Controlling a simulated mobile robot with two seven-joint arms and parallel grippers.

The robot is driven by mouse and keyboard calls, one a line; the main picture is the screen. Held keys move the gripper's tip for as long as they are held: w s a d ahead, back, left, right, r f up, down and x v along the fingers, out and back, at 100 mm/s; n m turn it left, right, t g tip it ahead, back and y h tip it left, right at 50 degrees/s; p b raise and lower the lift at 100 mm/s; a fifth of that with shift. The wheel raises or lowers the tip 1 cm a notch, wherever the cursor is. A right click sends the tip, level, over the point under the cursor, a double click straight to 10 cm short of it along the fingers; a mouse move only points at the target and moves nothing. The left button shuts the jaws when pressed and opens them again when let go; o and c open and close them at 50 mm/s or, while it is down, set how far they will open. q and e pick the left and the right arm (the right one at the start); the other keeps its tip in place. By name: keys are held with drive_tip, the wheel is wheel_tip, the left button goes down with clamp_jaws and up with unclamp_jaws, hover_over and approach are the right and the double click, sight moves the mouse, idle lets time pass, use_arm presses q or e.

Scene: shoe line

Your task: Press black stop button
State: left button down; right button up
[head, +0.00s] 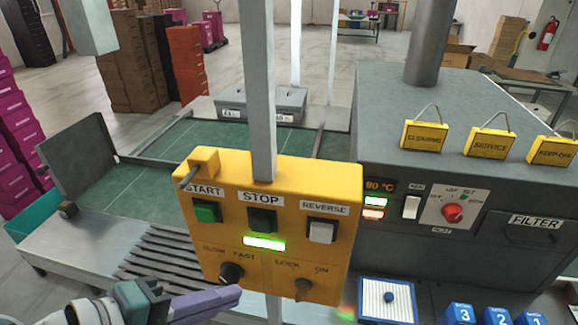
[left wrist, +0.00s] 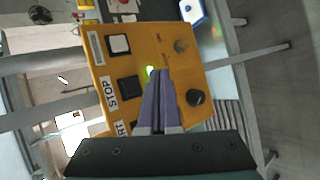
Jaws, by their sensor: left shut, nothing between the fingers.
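The black stop button (head: 262,221) sits under the STOP label in the middle of the yellow control box (head: 279,272), between the green START button (head: 207,211) and the white REVERSE button (head: 322,231). In the left wrist view the black button (left wrist: 129,88) shows left of the fingers. My left gripper (head: 238,292) is shut and empty, low in front of the box near the SLOW/FAST knob. In the left wrist view its purple fingers (left wrist: 159,76) point across the box face, with their tips beside the lit green lamp. I cannot tell how far they are from the box. My right gripper is not in view.
A black SLOW/FAST knob (head: 230,273) and a LOCK/ON key switch (head: 303,287) are low on the box. The grey machine (head: 460,100) with switches stands right, and the green conveyor (head: 120,195) lies behind left.

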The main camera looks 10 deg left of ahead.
sight(261, 223)
use_arm(q)
drive_tip(key=w+b, duration=0.3)
drive_tip(key=w, duration=0.5)
drive_tip(key=shift+w+d, duration=0.15)
drive_tip(key=shift+w, duration=0.25)
idle(1.5)
idle(0.4)
drive_tip(key=shift+w, duration=0.4)
